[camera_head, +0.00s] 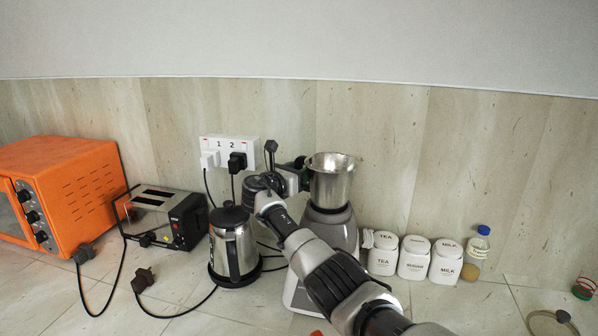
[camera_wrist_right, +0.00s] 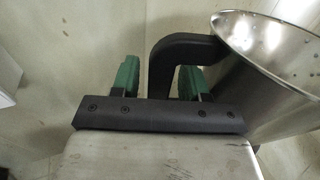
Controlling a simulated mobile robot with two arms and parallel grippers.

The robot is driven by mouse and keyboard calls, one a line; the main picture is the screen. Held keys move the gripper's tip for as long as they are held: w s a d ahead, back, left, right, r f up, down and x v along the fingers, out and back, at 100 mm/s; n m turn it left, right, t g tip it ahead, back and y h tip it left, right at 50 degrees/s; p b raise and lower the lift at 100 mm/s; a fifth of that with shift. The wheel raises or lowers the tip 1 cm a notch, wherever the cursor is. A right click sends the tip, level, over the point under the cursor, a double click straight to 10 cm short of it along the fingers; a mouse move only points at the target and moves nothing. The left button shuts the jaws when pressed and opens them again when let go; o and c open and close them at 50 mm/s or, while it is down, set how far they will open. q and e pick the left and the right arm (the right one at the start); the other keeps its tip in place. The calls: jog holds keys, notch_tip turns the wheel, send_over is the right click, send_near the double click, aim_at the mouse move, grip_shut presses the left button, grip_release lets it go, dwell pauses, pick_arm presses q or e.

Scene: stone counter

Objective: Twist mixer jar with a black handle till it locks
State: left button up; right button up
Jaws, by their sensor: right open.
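The steel mixer jar (camera_head: 332,182) stands upright on the grey and white mixer base (camera_head: 333,228) and has an open top. My right gripper (camera_head: 301,168) is at the left side of the jar, at handle height. In the right wrist view, the jar (camera_wrist_right: 270,75) is at the right and its black handle (camera_wrist_right: 182,50) reaches left. The upright part of the handle lies between the two green fingers of my right gripper (camera_wrist_right: 158,76), which are apart. My right arm hides part of the mixer base. My left gripper is not in view.
A steel kettle (camera_head: 234,247), toaster (camera_head: 161,215) and orange oven (camera_head: 62,190) stand at the left. White canisters (camera_head: 414,262) and a blue-capped bottle (camera_head: 477,252) stand right of the mixer. A wall socket (camera_head: 229,145) is behind. Black cords lie on the counter.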

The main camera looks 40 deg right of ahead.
jog(key=shift+a+r+p, duration=0.2)
jog(key=shift+a+p, duration=0.25)
jog(key=shift+p, duration=0.15)
jog(key=p+v, duration=0.7)
jog(key=v, duration=0.3)
jog(key=shift+p, duration=0.4)
jog(key=shift+f, duration=0.2)
